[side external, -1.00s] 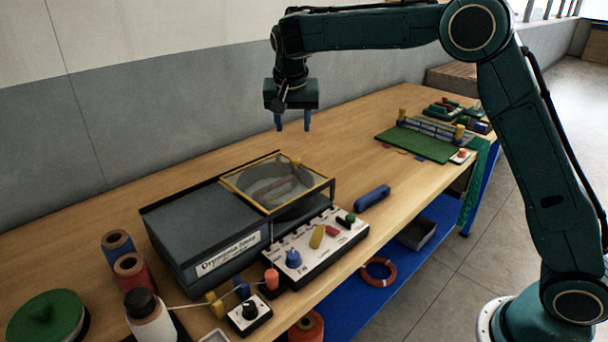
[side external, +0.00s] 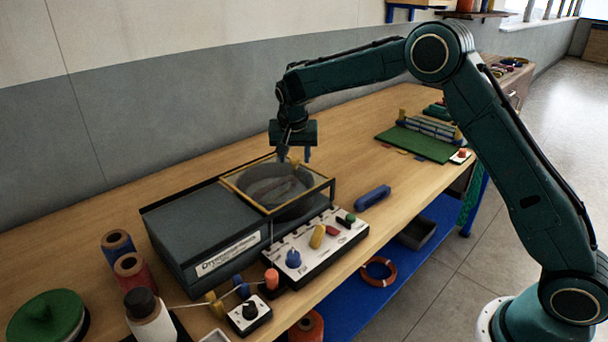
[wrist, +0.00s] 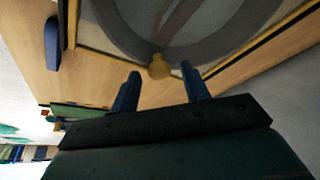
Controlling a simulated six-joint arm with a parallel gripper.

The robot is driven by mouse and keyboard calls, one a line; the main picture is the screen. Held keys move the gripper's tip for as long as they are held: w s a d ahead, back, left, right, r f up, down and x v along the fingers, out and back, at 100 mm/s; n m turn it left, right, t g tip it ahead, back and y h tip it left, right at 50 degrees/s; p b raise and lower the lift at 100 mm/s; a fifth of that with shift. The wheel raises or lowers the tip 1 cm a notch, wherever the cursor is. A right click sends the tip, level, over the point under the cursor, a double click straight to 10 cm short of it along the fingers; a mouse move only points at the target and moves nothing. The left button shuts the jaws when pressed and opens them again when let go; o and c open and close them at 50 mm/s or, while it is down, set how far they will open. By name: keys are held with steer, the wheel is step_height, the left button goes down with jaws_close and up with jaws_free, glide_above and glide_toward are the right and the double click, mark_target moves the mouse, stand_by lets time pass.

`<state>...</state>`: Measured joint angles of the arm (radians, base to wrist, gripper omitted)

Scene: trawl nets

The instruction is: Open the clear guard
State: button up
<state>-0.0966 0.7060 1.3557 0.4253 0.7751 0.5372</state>
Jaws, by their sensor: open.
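The clear guard (side external: 262,188) is a transparent lid in a yellow frame. It lies closed over a round grey part at the right end of a dark grey machine (side external: 205,225). A small yellow knob stands on the guard's far edge; in the wrist view the knob (wrist: 159,67) sits between my two blue fingertips. My gripper (side external: 295,156) points down at this knob, and its fingers are open on either side of it. In the wrist view my gripper (wrist: 161,72) shows gaps between the fingers and the knob. Contact with the guard is not visible.
A white control panel (side external: 310,240) with coloured knobs stands in front of the machine. A blue bar (side external: 373,198) lies to the right. Spools (side external: 131,275) stand at the left front. A green board (side external: 416,143) lies at the back right. Bare table lies behind the guard.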

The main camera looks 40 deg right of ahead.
jaws_close()
glide_above(233, 204)
stand_by(0.8)
jaws_free()
steer(key=shift+d, duration=0.1)
steer(key=v, duration=0.7)
steer(key=shift+r, duration=0.15)
steer(key=shift+r, duration=0.1)
stand_by(0.5)
